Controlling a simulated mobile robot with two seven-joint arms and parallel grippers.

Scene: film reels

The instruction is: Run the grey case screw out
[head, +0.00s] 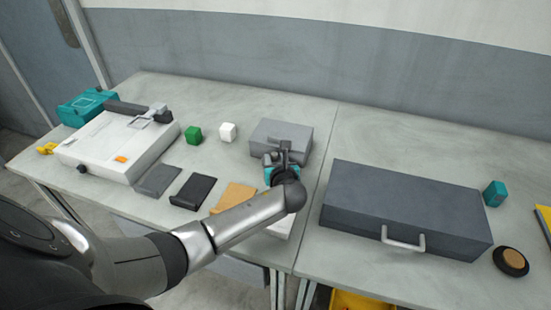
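A small grey case (268,128) stands near the middle of the table. My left gripper (284,148) is at its front face and top edge, hiding part of it. Whether the fingers touch the case, and whether they are open or shut, I cannot tell. No screw can be made out; one there could be hidden behind the gripper. A teal piece (267,172) shows beside my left wrist. A larger dark grey case (400,205) with a light handle lies to the right. My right gripper is not in view.
A white machine (115,148) and a teal box (85,106) stand at the left. A round dark disc (511,262) lies at the right.

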